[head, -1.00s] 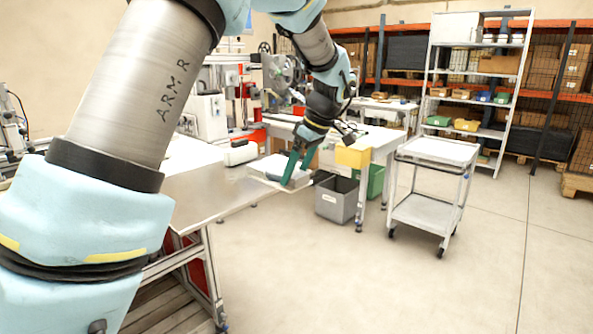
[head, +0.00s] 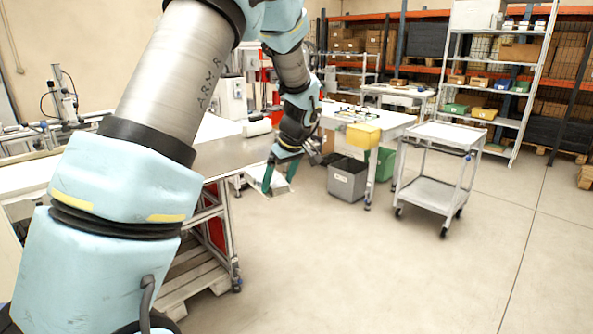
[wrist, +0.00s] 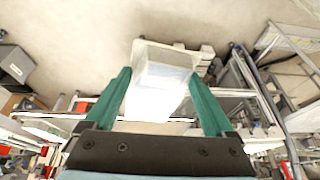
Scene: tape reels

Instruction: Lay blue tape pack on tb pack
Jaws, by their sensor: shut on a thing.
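My gripper (head: 279,188) has green fingers and is beyond the right end of the steel worktable (head: 228,156), over the floor. In the wrist view, my gripper (wrist: 164,82) is shut on a clear, whitish pack with a pale blue patch, which I take as the blue tape pack (wrist: 160,75). The pack sits between the fingers and reaches past their tips. In the head view the pack (head: 280,193) shows pale between and below the fingers. I cannot make out the tb pack in either view.
A grey bin (head: 348,180) stands on the floor to the right, under a white table (head: 385,122) with a yellow box (head: 363,136). A white two-shelf cart (head: 440,134) is farther right. The floor in front is clear.

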